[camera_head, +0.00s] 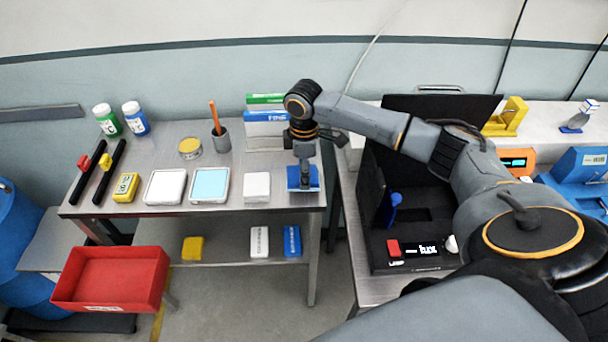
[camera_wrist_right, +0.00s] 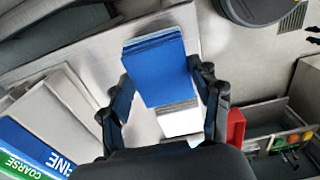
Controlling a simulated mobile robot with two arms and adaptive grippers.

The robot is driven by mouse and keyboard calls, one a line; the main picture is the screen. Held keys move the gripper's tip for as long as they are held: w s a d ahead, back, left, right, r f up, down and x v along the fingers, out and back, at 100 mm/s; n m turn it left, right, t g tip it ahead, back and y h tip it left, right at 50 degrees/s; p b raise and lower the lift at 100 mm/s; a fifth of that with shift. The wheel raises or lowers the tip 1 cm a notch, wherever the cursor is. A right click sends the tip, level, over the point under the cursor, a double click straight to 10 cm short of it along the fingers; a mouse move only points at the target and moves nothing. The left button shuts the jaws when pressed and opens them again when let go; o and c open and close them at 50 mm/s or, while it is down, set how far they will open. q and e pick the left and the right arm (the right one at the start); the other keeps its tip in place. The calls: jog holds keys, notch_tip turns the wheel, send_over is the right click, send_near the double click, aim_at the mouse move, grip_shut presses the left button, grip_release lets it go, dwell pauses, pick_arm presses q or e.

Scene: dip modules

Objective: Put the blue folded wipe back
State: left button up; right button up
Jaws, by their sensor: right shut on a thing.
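The blue folded wipe (camera_head: 312,177) is at the right end of the steel table (camera_head: 222,222), under my right gripper (camera_head: 303,174). In the right wrist view the blue folded wipe (camera_wrist_right: 156,70) is a flat stacked square between the two fingers of my right gripper, which is shut on it. I cannot tell whether the wipe touches the tabletop. A white folded wipe (camera_head: 257,186) lies just left of it. My left gripper is not in view.
A light-blue tray (camera_head: 209,184) and a white tray (camera_head: 165,187) lie further left. Green and blue boxes (camera_head: 266,116) stand behind my gripper, labelled COARSE and FINE in the wrist view. A dark open case (camera_head: 372,190) is to the right, across a narrow gap.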

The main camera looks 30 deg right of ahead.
jog(key=shift+a+f, duration=0.1)
jog(key=shift+f, duration=1.25)
jog(key=o, duration=1.1)
jog(key=shift+f, duration=0.1)
jog(key=shift+r, duration=0.2)
notch_tip(320, 180, up, 6)
jog(key=p, duration=0.7)
jog(key=shift+r, duration=0.2)
jog(key=shift+r+p, duration=0.4)
jog(key=shift+r, duration=2.35)
